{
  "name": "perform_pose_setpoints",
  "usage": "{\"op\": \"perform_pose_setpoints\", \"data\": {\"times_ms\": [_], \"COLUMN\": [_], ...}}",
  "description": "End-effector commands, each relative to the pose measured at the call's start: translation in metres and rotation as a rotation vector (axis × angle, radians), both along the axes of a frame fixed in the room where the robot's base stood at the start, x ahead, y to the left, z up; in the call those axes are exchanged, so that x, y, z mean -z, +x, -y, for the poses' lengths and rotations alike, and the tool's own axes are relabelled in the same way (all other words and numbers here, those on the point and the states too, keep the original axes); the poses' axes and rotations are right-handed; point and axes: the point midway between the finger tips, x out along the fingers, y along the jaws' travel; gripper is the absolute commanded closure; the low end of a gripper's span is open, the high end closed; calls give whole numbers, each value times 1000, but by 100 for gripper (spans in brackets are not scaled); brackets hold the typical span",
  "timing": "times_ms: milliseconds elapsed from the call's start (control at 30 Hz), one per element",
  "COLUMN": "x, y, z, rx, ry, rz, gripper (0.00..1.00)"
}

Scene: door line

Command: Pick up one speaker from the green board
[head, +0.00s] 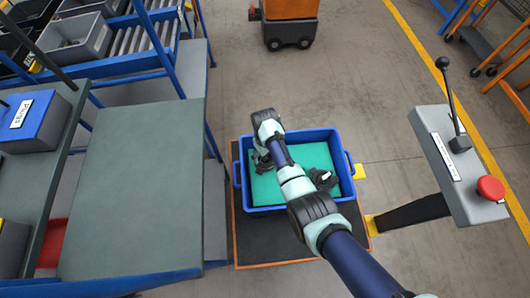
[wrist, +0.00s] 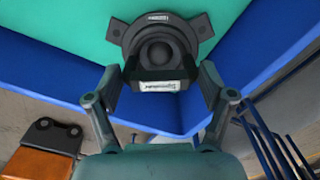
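The green board (head: 292,188) lies inside a blue bin (head: 266,209) in the head view. One dark speaker (head: 323,179) sits on the board's right part, clear of my arm. Another dark speaker (wrist: 160,45) shows in the wrist view, on the green board (wrist: 60,25) near a blue bin wall (wrist: 50,77). It has a round cone, side mounting tabs and a white label. My gripper (wrist: 158,88) has its fingers spread on either side of this speaker's near end, with slim gaps. In the head view my gripper (head: 262,160) is over the board's left part and hides most of that speaker.
The bin stands on a dark, orange-edged platform (head: 270,246). A grey-green bench (head: 140,190) is on the left, with a blue box labelled "Plugs" (head: 38,120) beside it. A control stand with a lever and red button (head: 490,188) is on the right.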

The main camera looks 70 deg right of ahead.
Motion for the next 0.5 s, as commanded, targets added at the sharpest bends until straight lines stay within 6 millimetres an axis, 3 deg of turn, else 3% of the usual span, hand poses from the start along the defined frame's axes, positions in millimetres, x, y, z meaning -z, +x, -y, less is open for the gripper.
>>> {"op": "perform_pose_setpoints", "data": {"times_ms": [67,300,500], "x": [0,0,0], "y": [0,0,0], "z": [0,0,0], "rx": [0,0,0], "ry": [0,0,0], "rz": [0,0,0], "gripper": [47,87,89]}}
